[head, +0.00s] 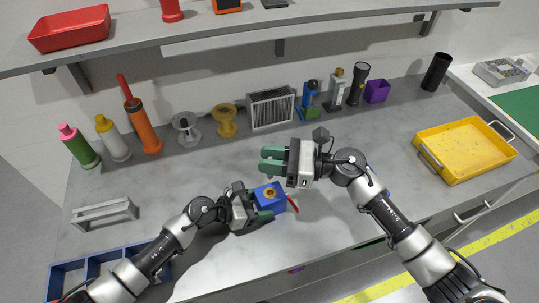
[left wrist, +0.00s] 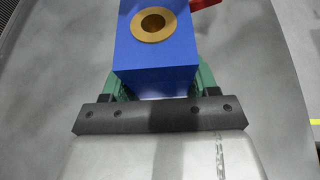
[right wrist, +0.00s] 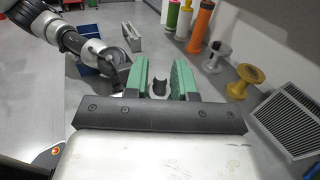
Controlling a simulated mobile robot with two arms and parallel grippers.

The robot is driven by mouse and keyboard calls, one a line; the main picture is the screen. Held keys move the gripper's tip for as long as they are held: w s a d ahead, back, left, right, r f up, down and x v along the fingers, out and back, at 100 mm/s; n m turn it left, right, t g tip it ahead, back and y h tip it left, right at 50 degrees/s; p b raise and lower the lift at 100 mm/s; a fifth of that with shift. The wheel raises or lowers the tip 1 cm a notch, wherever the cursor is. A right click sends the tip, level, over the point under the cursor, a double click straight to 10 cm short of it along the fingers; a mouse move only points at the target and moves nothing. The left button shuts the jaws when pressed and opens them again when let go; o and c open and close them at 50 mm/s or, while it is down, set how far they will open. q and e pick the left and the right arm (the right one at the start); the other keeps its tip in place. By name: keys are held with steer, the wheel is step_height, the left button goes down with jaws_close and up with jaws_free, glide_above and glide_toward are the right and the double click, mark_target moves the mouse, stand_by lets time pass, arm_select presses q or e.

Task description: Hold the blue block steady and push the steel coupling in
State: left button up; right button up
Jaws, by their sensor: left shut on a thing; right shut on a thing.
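The blue block (head: 277,205) has a brass-coloured ring around a hole in its upper face, and a red part sticks out at its side. My left gripper (head: 262,206) is shut on it; the left wrist view shows the block (left wrist: 155,60) between the green fingers, its hole empty. My right gripper (head: 272,160) is above and behind the block, apart from it. The right wrist view shows a small grey notched piece, the steel coupling (right wrist: 159,90), between its green fingers. The fingers hide the coupling in the head view.
A yellow tray (head: 431,153) stands at the right, a blue bin (head: 67,267) at the front left. A grey rack (head: 105,214) is at the left. Bottles, spools, a vent box (head: 271,109) and tools line the back.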

mark_target(270, 177)
steer(key=shift+f, duration=2.9)
steer(key=shift+f, duration=1.7)
steer(key=o, duration=1)
steer(key=d, duration=0.4)
steer(key=s+d, duration=0.1)
steer(key=d, duration=0.7)
steer(key=shift+s, duration=0.25)
arm_select(q)
steer(key=o, duration=1.3)
